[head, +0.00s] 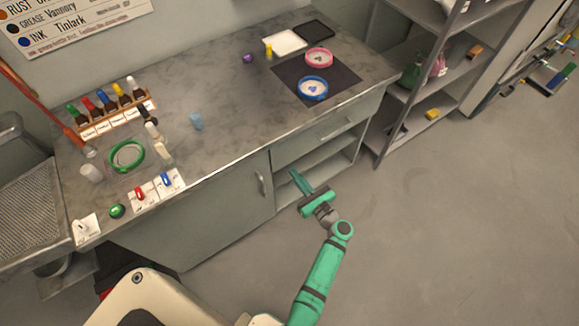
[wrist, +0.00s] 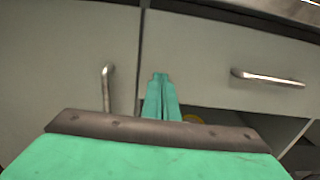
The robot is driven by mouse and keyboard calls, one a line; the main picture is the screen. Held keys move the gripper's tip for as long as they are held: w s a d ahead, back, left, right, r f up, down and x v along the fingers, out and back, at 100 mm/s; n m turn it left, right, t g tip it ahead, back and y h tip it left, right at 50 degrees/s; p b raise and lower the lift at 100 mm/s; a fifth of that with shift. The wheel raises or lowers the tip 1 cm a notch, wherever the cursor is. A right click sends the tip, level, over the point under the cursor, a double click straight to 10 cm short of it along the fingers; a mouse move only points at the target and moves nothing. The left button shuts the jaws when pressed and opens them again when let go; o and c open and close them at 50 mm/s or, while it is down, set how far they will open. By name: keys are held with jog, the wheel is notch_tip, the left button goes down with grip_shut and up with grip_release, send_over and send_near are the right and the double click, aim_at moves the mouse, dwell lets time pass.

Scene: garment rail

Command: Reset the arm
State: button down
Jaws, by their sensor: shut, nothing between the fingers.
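My gripper (head: 297,177) is green and reaches forward in front of the grey counter's cabinet front, below the countertop edge. Its fingers are together and empty in the wrist view (wrist: 160,78). In the head view the green arm stretches up from the bottom of the picture, with the gripper between the cabinet door (head: 215,210) and the open shelf (head: 325,165). In the wrist view the fingers point at the seam between the cabinet door (wrist: 60,60) and the drawer (wrist: 215,60). I cannot tell whether the fingertips touch anything.
The countertop (head: 235,95) carries a bottle rack (head: 118,110), a green ring (head: 126,155), and pink (head: 319,57) and blue (head: 313,87) round dishes. Door (head: 261,183) and drawer (head: 337,129) handles stick out. A shelving unit (head: 400,115) stands right. The floor (head: 460,220) at right is clear.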

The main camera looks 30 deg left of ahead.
jog(key=v, duration=0.7)
jog(key=shift+w+d, duration=0.1)
jog(key=s+d+f+n+t+h, duration=0.1)
jog(key=s+d+f+n+h, duration=0.45)
jog(key=s+f, duration=0.55)
jog(key=s+d+n+t+h, duration=0.1)
jog(key=s+d+n+h, duration=0.2)
jog(key=s+d+h, duration=0.5)
jog(key=s+d+r+n+t+h, duration=0.1)
jog(key=s+r+n+t, duration=0.1)
jog(key=r, duration=0.7)
jog(key=s+d+r+n+t+h, duration=0.1)
jog(key=s+r+n, duration=0.4)
jog(key=r, duration=0.5)
jog(key=s+d+r+n+t+h, duration=0.1)
jog(key=s+d+r+n+t, duration=0.2)
jog(key=r+n, duration=0.4)
notch_tip(320, 180, up, 2)
jog(key=shift+s+d+r, duration=0.2)
jog(key=shift+s+r, duration=0.05)
jog(key=shift+s, duration=0.45)
